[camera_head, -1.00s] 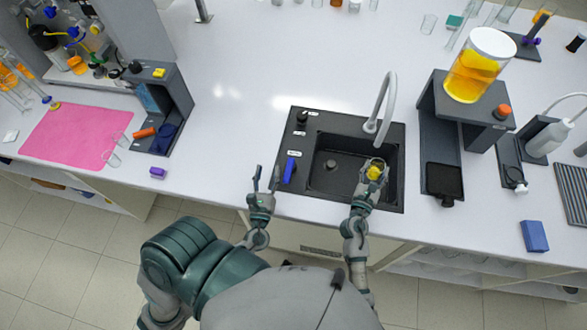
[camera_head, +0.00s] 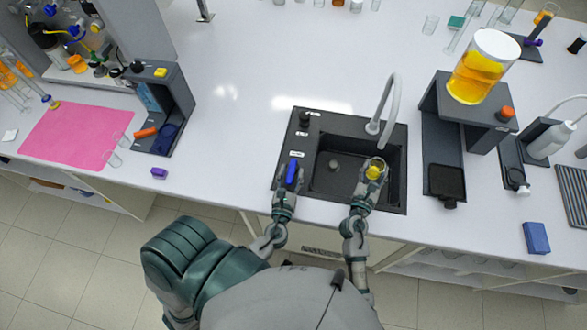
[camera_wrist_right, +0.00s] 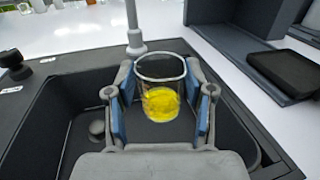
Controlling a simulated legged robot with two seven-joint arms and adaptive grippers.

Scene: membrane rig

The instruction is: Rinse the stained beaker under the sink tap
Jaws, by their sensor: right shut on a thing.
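The stained beaker (camera_wrist_right: 160,88) is clear glass with yellow in its bottom. My right gripper (camera_wrist_right: 160,112) is shut on it, with blue pads on both sides, and holds it upright over the right part of the sink basin (camera_head: 338,188). In the head view the beaker (camera_head: 375,172) is below the grey curved tap (camera_head: 387,100). No water stream can be made out. My left gripper (camera_head: 291,183) is at the blue lever (camera_head: 292,173) on the sink's left rim, with fingers around it. Whether they are closed on the lever is too small to tell.
A dark stand with a jar of orange liquid (camera_head: 481,68) is right of the sink. A pink mat (camera_head: 75,137) and a grey holder (camera_head: 173,108) are to the left. A blue block (camera_head: 536,238) lies at the front right. The counter behind the sink is mostly clear.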

